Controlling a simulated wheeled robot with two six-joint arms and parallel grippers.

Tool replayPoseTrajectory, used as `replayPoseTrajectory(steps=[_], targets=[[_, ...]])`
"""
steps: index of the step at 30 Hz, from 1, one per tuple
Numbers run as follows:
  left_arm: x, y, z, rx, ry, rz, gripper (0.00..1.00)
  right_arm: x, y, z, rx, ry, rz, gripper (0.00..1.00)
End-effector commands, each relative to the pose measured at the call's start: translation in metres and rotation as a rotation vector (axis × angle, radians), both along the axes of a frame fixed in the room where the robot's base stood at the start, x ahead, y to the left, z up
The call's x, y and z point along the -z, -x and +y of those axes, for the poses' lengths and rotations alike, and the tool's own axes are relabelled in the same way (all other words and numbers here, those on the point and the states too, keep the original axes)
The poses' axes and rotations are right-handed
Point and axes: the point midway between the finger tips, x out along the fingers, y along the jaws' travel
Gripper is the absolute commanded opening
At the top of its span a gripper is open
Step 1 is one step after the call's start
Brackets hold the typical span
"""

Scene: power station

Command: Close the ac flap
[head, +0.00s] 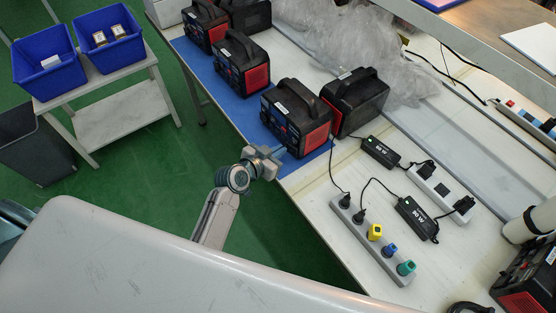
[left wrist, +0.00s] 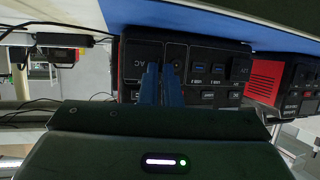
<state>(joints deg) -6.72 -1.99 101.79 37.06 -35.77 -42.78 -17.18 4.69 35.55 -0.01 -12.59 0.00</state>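The nearest black and red power station (head: 297,118) stands on the blue mat at the table's front edge. Its front panel (left wrist: 205,70) fills the upper middle of the left wrist view, with ports and the dark AC flap (left wrist: 139,60) marked "AC". I cannot tell whether the flap is fully closed. My left gripper (head: 279,152) is at the lower front of this station. In the left wrist view its blue fingers (left wrist: 161,68) are close together, with nothing seen between them, and overlap the AC area. Contact cannot be told. My right gripper is not in view.
Another power station (head: 356,101) stands right behind the nearest one, and others (head: 242,63) stand farther left. A power strip (head: 372,240) with plugs and adapters with cables (head: 417,219) lie to the right. Blue bins (head: 48,68) stand on a side table.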

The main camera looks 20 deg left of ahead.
Motion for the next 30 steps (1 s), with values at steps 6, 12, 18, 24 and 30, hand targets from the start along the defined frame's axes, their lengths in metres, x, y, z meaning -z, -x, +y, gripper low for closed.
replayPoseTrajectory(steps=[6, 12, 18, 24, 30], targets=[[0.009, -0.007, 0.003, 0.130, -0.004, 0.004, 0.00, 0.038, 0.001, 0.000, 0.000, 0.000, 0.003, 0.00], [0.007, -0.011, 0.003, 0.206, -0.003, 0.007, 0.00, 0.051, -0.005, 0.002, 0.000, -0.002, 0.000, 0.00], [0.005, -0.013, 0.003, 0.242, -0.001, 0.008, 0.00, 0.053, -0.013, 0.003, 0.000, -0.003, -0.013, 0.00], [0.004, -0.013, 0.003, 0.248, 0.000, 0.009, 0.00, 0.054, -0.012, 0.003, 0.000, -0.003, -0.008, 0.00], [0.004, -0.013, 0.003, 0.247, 0.000, 0.009, 0.00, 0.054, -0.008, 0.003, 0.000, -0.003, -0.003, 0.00]])
